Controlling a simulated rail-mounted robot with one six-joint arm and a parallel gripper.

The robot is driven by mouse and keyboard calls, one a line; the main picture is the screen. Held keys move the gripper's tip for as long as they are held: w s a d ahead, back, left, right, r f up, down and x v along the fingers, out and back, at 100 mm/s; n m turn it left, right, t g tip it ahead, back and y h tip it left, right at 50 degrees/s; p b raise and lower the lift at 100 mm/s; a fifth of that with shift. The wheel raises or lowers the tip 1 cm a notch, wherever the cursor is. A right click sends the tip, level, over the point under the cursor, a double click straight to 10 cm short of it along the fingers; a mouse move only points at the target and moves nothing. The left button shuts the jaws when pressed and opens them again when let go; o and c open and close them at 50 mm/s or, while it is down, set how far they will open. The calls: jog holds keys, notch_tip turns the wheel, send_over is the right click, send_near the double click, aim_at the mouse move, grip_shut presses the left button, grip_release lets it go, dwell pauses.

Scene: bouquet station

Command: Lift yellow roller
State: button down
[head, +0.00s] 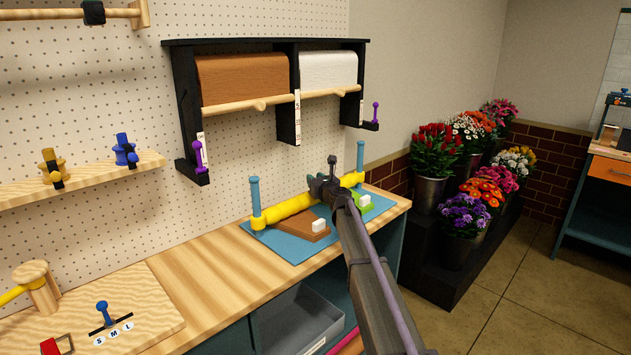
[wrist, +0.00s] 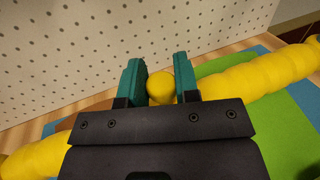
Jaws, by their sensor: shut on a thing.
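The yellow roller (head: 292,207) is a long bumpy bar stretching between two blue posts (head: 255,195) over a blue mat (head: 285,243) on the wooden bench. My gripper (head: 324,188) is at the middle of the roller and hides part of it. In the wrist view the roller (wrist: 270,75) runs out to both sides behind my gripper (wrist: 160,82). Its two teal fingers are shut on a yellow knob (wrist: 160,86) at the roller's middle. I cannot tell whether the roller's ends rest at the posts or are clear of them.
Under the roller lie a brown block (head: 300,229) and a green block (head: 362,203), each with a white piece. A black wall rack (head: 293,130) with paper rolls hangs above. Flower buckets (head: 430,190) stand right of the bench.

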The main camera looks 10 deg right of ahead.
notch_tip(320, 180, up, 10)
jog(key=p, duration=1)
jog(key=shift+r, duration=0.15)
jog(key=c, duration=0.8)
grip_release()
jog(key=shift+c, duration=0.2)
jog(key=v, duration=1)
jog(key=shift+s+d, duration=0.2)
jog(key=shift+s, duration=0.15)
